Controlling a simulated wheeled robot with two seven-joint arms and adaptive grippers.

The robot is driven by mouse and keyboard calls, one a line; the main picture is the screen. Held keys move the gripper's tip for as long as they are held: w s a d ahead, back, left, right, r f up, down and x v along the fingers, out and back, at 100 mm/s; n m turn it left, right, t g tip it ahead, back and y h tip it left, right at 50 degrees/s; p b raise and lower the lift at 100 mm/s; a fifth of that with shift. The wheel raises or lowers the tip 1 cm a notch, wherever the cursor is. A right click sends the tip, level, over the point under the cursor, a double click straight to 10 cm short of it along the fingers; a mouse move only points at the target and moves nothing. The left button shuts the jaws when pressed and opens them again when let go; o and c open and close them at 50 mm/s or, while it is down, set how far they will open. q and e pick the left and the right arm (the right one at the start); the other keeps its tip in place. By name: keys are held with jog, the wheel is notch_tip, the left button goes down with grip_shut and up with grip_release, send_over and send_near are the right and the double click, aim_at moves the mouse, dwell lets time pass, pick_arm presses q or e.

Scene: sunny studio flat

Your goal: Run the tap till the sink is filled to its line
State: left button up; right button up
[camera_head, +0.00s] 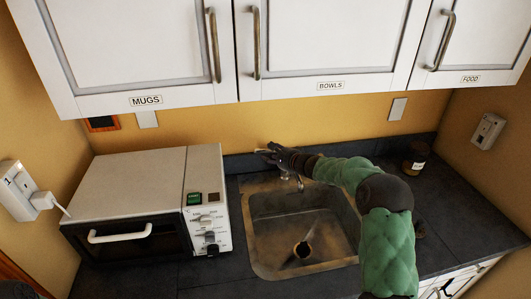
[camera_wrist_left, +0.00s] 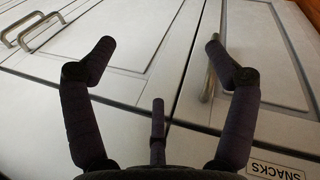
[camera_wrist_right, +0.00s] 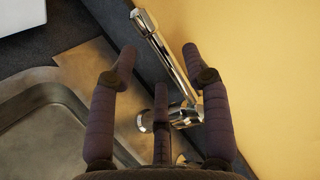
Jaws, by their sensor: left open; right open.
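The metal sink (camera_head: 258,245) is set in the dark counter, with its round drain (camera_head: 302,250) plainly visible. I cannot make out a fill line or any standing water. The chrome tap (camera_head: 290,177) stands at the sink's back edge, partly hidden by my right arm in the head view. My right gripper (camera_head: 272,154) is open above and behind the sink. In the right wrist view, the tap (camera_wrist_right: 166,52) shows between the open fingers; contact cannot be told.
A dark jar (camera_head: 415,158) stands on the counter at the right. Wall cabinets labelled MUGS (camera_head: 146,100), BOWLS (camera_head: 331,85) and FOOD (camera_head: 470,79) hang above. Counter right of the sink is mostly clear.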

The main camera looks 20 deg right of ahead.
jog(key=shift+x, duration=2.05)
grip_shut()
